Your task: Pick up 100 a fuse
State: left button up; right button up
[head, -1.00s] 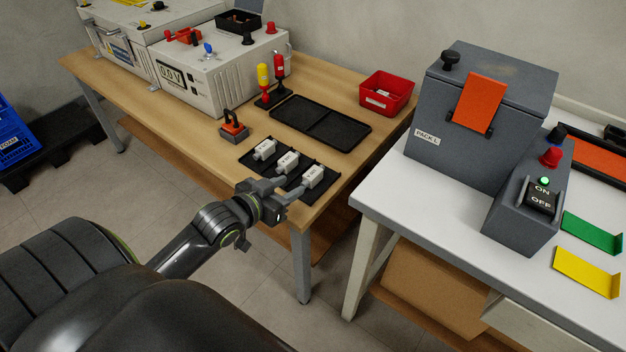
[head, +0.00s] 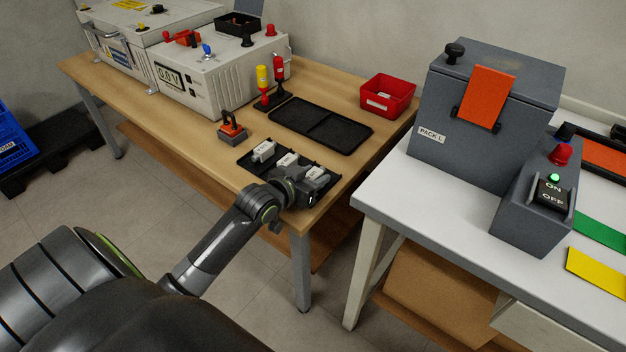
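Three white fuses stand in a row on a black tray (head: 250,166) near the front corner of the wooden table. The left fuse (head: 263,151) is in clear view. The middle fuse (head: 287,160) is partly hidden behind my gripper. Of the right fuse (head: 315,173) only the top shows. Their printed ratings are too small to read. My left gripper (head: 314,186) is over the front right part of the tray, right at the right fuse. Its fingers are hidden by its own body and the fuse, so whether they are open or shut is unclear. My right gripper is out of view.
A white bench (head: 430,205) with a grey pack (head: 485,110) stands right, across a gap.

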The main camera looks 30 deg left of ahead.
pick_arm(q)
jog(key=shift+r, duration=0.1)
jog(key=c, duration=0.8)
